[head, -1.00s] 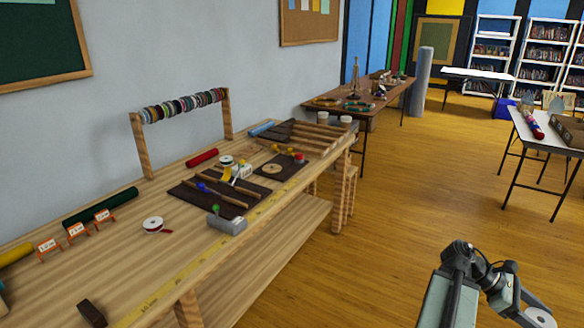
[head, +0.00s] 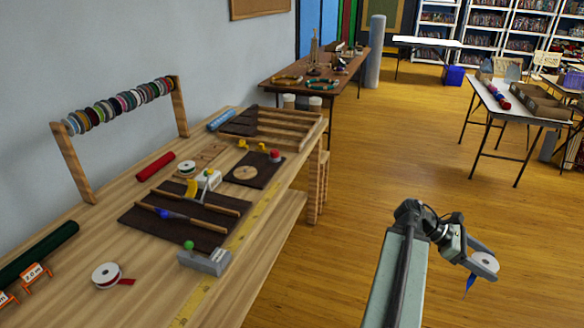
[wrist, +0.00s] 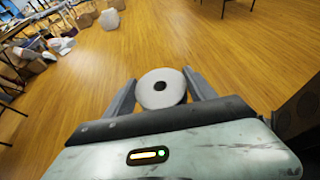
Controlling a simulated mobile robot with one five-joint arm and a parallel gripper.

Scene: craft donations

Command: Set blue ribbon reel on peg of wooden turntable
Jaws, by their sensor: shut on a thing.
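The blue ribbon reel (head: 485,264) is a white disc with a dark centre hole and a blue tail hanging below it. My gripper (wrist: 161,80) is shut on it, with one finger on each side of the reel (wrist: 160,97) in the wrist view. It is held out over the open floor, right of the bench and well apart from it. A pale round wooden disc, which looks like the turntable (head: 245,173), lies on a dark mat on the bench. Its peg is too small to make out clearly.
The workbench (head: 80,235) also holds a white reel with red ribbon (head: 106,275), a grey block with a green knob (head: 205,260) and a ribbon rack (head: 75,165). A brown table (head: 285,67) stands behind. The floor between bench and arm is clear.

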